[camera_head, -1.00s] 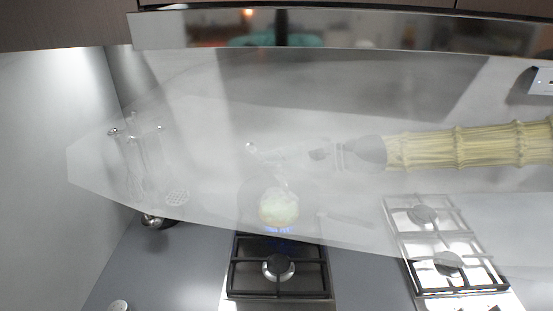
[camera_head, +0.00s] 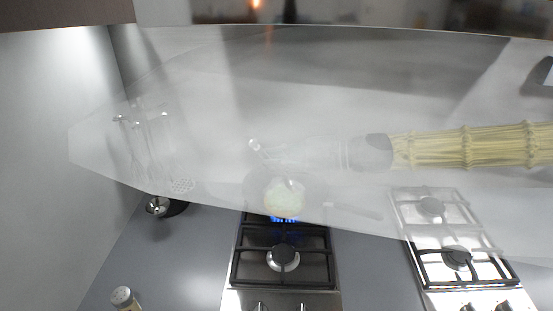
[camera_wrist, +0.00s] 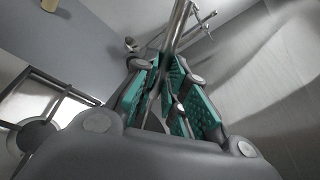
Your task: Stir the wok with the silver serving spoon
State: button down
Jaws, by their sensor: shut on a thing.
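The wok (camera_head: 315,192) sits on the lit back burner of the left hob in the head view, seen blurred through a translucent hood panel. Its handle points right, and pale yellow-green food (camera_head: 285,199) lies in it. My gripper (camera_head: 272,156) is above the wok, reaching in from the right. In the wrist view my gripper (camera_wrist: 172,95) has its teal pads shut on the silver serving spoon (camera_wrist: 178,28), whose shaft runs up between them. The spoon's end (camera_head: 254,145) shows left of the gripper in the head view. Whether its bowl touches the food is unclear.
Several hanging utensils (camera_head: 155,150) are on the left, above a small metal and dark object (camera_head: 158,206). A shaker (camera_head: 123,298) stands front left. The front left burner (camera_head: 283,257) is empty. A second hob (camera_head: 455,258) is on the right. The hood spans above.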

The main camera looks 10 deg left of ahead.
jog(key=w+d+f+b, duration=0.1)
jog(key=w+f+b, duration=0.1)
jog(key=w+f, duration=0.3)
jog(key=shift+d+f+b, duration=0.35)
jog(key=shift+f, duration=0.8)
dwell(0.4)
dwell(0.5)
jog(key=shift+a, duration=0.1)
